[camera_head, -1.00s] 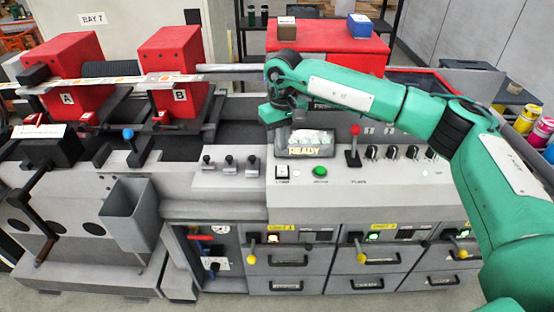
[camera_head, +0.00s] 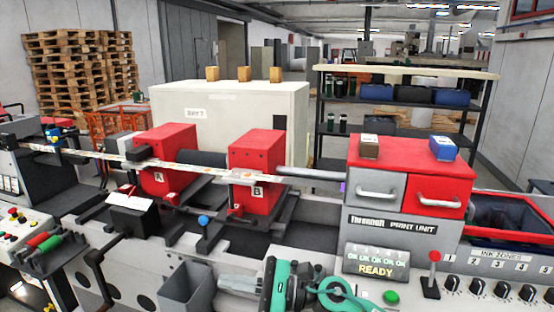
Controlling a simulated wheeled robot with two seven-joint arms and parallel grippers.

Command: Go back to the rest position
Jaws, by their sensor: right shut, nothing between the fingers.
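My right gripper (camera_head: 238,284) is at the bottom middle of the view, in front of the label rewinder. It is grey, with green arm links just to its right. It is shut and empty. Most of my right arm is below the picture's edge. My left gripper is not in view. The machine's sign, READY display (camera_head: 376,262) and red cabinet (camera_head: 412,155) stand behind and to the right of my gripper.
Red blocks A (camera_head: 165,160) and B (camera_head: 257,168) carry the label web. A grey bin (camera_head: 187,287) is just left of my gripper. A red-knobbed lever (camera_head: 433,268) stands at right. Pallets (camera_head: 82,70), a white cabinet (camera_head: 225,115) and a shelf (camera_head: 405,72) are behind.

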